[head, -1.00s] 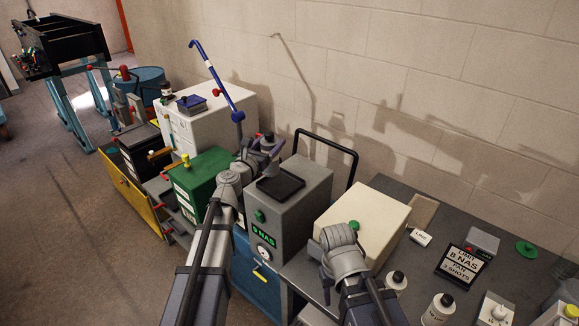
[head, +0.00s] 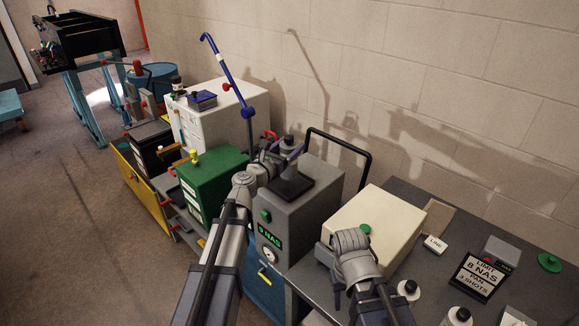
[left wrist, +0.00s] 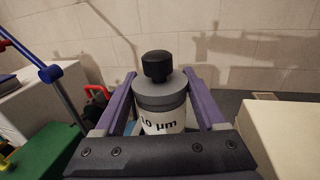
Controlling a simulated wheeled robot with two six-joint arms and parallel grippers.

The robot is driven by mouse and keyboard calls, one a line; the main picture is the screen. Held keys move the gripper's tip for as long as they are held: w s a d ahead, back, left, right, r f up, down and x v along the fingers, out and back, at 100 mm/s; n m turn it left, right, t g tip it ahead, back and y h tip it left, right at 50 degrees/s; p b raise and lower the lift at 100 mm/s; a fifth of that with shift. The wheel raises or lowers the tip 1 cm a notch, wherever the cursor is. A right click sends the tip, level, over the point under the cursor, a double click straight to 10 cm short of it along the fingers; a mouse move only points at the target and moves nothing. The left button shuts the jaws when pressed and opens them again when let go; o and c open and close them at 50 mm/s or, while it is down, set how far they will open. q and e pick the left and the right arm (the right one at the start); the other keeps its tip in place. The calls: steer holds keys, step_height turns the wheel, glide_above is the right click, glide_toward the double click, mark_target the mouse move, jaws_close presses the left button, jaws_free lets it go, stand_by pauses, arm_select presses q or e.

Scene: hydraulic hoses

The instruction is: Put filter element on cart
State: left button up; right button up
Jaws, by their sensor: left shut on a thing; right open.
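The filter element (left wrist: 160,98) is a grey cylinder with a black knob on top and a white "10 µm" label. My left gripper (head: 284,153) is shut on it, with a purple finger on each side, and holds it upright. In the head view, the element (head: 288,142) appears at the far edge of the black tray (head: 297,187) on the grey cart (head: 312,208). I cannot tell whether it touches anything.
A black handle (head: 366,168) rises behind the cart. A green box (head: 212,180) and a white cabinet (head: 225,112) with a blue lever stand left. The cream box (head: 380,222) and a "LIMIT 8 NAS" sign (head: 480,275) are on the dark bench at right.

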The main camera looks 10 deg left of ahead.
arm_select(q)
steer(key=shift+f+b, duration=1.9)
steer(key=shift+f, duration=0.1)
arm_select(e)
steer(key=shift+f, duration=2.05)
arm_select(q)
steer(key=shift+r, duration=0.1)
arm_select(e)
steer(key=shift+r, duration=0.1)
arm_select(q)
steer(key=o, duration=1.5)
steer(key=shift+s+a, duration=0.1)
steer(key=shift+s, duration=0.25)
steer(key=v, duration=1.1)
steer(key=shift+s, duration=0.15)
